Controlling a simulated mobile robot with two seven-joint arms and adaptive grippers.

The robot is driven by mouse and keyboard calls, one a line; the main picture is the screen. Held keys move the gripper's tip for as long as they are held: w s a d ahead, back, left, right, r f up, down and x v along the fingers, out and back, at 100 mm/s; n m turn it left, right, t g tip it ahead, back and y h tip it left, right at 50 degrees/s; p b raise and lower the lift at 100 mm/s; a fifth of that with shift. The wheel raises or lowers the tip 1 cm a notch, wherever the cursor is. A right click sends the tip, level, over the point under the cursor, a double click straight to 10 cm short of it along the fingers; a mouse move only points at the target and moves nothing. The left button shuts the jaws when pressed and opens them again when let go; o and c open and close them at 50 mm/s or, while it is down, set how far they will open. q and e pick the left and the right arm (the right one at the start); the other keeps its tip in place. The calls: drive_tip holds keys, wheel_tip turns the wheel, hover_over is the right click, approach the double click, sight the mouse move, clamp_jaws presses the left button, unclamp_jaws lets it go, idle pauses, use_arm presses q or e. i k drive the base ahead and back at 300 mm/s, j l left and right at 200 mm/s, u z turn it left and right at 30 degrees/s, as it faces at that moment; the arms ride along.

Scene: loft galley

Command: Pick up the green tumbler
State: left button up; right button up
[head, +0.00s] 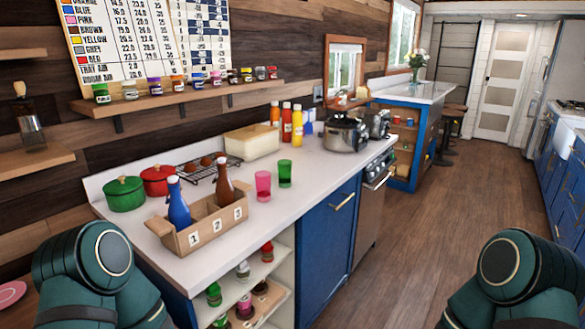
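The green tumbler (285,173) stands upright on the white counter (315,197), close to its front edge. A pink tumbler (263,185) stands just to its left and a little nearer, apart from it. Parts of my two arms show at the bottom left and bottom right of the head view, well short of the tumbler. Neither of my grippers shows in this view.
A cardboard carrier (205,229) with a blue and a brown bottle stands nearer on the counter, left of the tumblers. Behind are a wire rack, a cream box (251,141) and several sauce bottles. The floor (430,228) right of the counter is clear.

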sight(284, 166)
drive_tip(key=i+l+u, duration=0.1)
drive_tip(key=i+l, duration=0.75)
